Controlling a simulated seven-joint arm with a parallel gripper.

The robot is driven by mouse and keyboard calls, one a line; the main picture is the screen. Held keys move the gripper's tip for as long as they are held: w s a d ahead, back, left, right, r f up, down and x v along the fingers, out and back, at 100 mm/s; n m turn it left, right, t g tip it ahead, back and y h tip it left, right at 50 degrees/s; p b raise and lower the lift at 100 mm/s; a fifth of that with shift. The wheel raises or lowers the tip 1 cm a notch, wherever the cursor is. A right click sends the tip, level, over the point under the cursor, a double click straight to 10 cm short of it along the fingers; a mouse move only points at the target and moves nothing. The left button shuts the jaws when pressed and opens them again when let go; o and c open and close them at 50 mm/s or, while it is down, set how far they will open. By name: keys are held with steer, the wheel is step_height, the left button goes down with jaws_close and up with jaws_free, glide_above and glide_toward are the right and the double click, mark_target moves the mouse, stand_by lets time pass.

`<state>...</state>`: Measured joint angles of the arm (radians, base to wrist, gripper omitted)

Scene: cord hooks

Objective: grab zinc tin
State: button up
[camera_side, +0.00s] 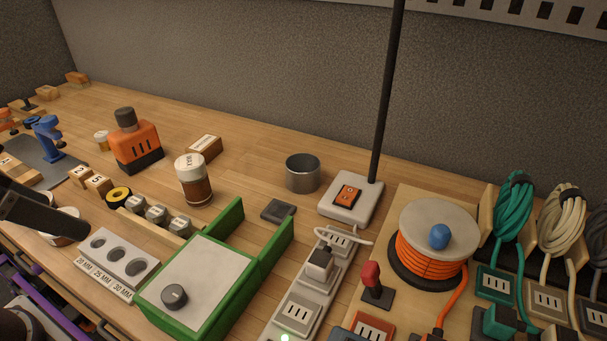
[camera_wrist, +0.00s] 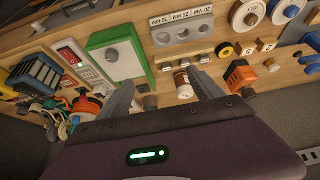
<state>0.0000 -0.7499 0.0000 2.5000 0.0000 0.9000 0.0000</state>
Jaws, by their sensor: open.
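The zinc tin (camera_side: 302,173) is a plain grey metal cylinder with an open top. It stands upright at the back middle of the bench in the side view, between the wax jar and the switch plate. In the wrist view, a small dull cylinder (camera_wrist: 150,102) beside the left finger looks like the tin, partly hidden. My gripper (camera_wrist: 163,86) is open with nothing between its fingers, apart from the tin. Its fingertips do not show in the side view, where a dark part of my arm is at the left edge.
A white-lidded wax jar (camera_side: 194,180) stands left of the tin. A dark square pad (camera_side: 278,211) lies in front, and the switch plate (camera_side: 351,201) with a black pole is at the right. A green-walled box (camera_side: 238,215) stands nearer. Bare wood lies behind the tin.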

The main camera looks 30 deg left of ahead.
steer(key=o, duration=0.4)
steer(key=w+d+r, duration=0.1)
steer(key=w+r, duration=0.2)
steer(key=w, duration=0.6)
steer(key=m+g, duration=0.1)
steer(key=m, duration=0.1)
glide_above(303, 169)
steer(key=s+d, duration=0.2)
steer(key=s, duration=0.4)
step_height(303, 169, down, 16)
steer(key=shift+h, duration=0.4)
steer(key=x, duration=0.7)
steer(key=shift+a+f, duration=0.1)
steer(key=shift+a, duration=0.3)
